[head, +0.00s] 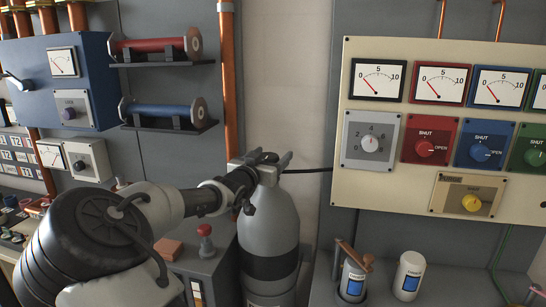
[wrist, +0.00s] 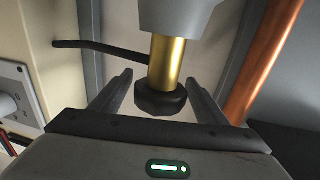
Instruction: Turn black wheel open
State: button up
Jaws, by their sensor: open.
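The black wheel (wrist: 160,98) sits at the end of a brass stem (wrist: 168,62) on the grey gas cylinder, whose end shows at the top of the wrist view (wrist: 178,14). My gripper (wrist: 162,76) is open, with one finger on each side of the wheel and stem. Gaps show between the wheel and both fingers, so it appears untouched. In the head view my gripper (head: 262,161) is at the top of the grey cylinder (head: 270,222). The wheel is small and dark there, partly hidden by my gripper.
A black hose (head: 308,170) runs from the cylinder top toward the right. A copper pipe (head: 228,80) stands behind it. A cream panel (head: 400,195) with gauges and knobs is at right.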

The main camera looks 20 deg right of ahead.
jog(key=shift+w+d, duration=0.4)
jog(key=shift+w, duration=0.05)
jog(key=c, duration=1)
jog(key=shift+c, duration=0.2)
jog(key=shift+f+b, duration=0.15)
jog(key=shift+b, duration=0.3)
